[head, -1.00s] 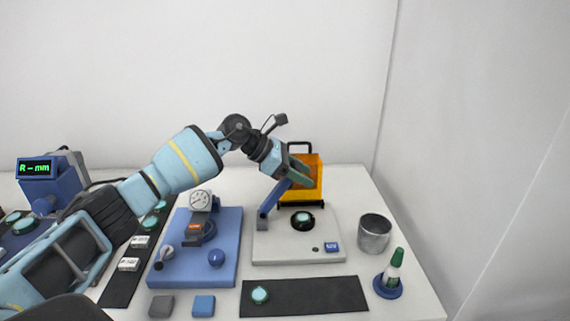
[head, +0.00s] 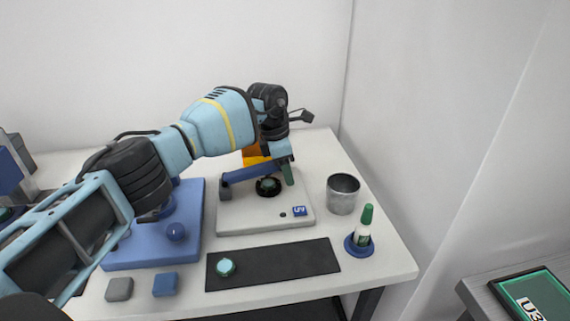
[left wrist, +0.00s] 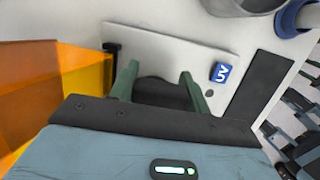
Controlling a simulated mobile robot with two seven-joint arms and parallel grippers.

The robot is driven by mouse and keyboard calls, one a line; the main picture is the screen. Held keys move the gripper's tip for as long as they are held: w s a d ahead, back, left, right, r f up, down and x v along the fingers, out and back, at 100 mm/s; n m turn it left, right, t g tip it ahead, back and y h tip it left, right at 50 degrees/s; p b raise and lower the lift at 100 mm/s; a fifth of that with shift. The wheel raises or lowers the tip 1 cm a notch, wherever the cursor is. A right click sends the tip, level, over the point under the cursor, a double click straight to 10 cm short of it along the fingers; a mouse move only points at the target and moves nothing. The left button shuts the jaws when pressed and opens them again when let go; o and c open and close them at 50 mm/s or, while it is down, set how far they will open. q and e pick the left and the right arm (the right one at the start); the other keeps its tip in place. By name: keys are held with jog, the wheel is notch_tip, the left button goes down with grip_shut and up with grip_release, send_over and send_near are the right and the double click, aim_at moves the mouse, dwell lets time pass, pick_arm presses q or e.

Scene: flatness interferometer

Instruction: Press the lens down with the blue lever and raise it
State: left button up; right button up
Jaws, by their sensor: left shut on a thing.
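The blue lever (head: 248,174) is hinged on a post at the left of the white UV station base (head: 240,218). It lies low, tilted slightly up to the right, over the black round seat (head: 268,188). A greenish lens shows in the seat, partly hidden by the lever. My left gripper (head: 288,174) is at the lever's right end, shut on it; the hold itself is mostly hidden. In the left wrist view its green fingers (left wrist: 158,88) stand apart with a dark part between them. My right gripper is not in view.
An orange shield (left wrist: 85,75) stands close beside the gripper. A metal cup (head: 342,194) and a green-capped bottle (head: 364,228) in a blue holder are at the right. A black mat (head: 285,265) with a lens (head: 226,267) lies in front. A blue fixture (head: 150,250) is at the left.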

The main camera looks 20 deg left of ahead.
pick_arm(q)
jog(key=shift+x, duration=0.85)
jog(key=shift+s+a, duration=0.1)
jog(key=shift+a, duration=0.05)
jog(key=o, duration=1.4)
jog(key=shift+a, duration=0.1)
jog(key=shift+r, duration=0.2)
jog(key=shift+r, duration=0.3)
jog(key=v, duration=0.7)
jog(key=shift+s, duration=0.1)
jog(key=shift+f, duration=0.15)
